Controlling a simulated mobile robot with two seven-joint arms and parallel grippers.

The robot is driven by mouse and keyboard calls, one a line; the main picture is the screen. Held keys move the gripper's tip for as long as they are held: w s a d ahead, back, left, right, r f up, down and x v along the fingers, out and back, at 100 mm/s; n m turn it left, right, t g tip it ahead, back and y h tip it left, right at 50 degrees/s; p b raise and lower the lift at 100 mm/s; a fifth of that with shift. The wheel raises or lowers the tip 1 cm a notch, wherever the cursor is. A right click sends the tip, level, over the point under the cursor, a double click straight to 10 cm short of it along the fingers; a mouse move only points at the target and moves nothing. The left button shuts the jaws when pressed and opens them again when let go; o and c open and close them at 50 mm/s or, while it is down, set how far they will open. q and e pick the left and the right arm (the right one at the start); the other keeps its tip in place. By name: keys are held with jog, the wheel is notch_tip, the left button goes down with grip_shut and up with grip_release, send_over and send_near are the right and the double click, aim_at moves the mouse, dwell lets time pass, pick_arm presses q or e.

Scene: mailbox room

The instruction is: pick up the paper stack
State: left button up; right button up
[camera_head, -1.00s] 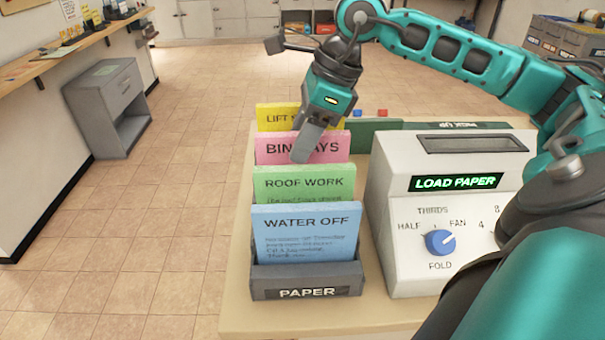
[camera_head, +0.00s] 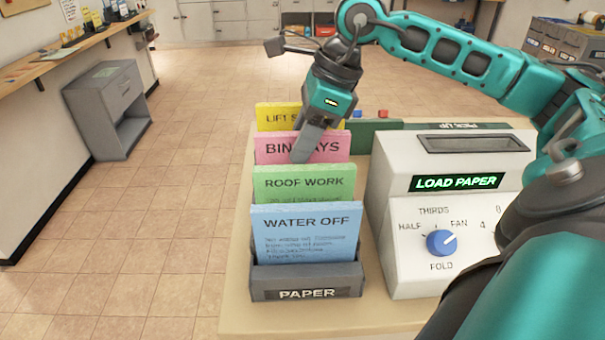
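Paper stacks stand upright one behind another in a dark grey holder (camera_head: 308,283) marked PAPER. The front stack is blue (camera_head: 305,235) and reads WATER OFF. Behind it are a green stack (camera_head: 300,184) reading ROOF WORK, a pink stack (camera_head: 275,150) and a yellow stack (camera_head: 277,117). My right gripper (camera_head: 303,150) points down at the pink stack, with a grey finger in front of its face, covering part of the lettering. Only one finger shows clearly, so I cannot tell whether it grips the pink stack. My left gripper is not in view.
A white folding machine (camera_head: 450,160) with a LOAD PAPER display stands right of the stacks on the tan table (camera_head: 237,290). A green PICK UP tray (camera_head: 375,135) lies behind. A grey cabinet (camera_head: 110,110) stands on open floor at left.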

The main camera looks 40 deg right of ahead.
grip_shut()
jog(key=shift+r, duration=0.1)
dwell(0.7)
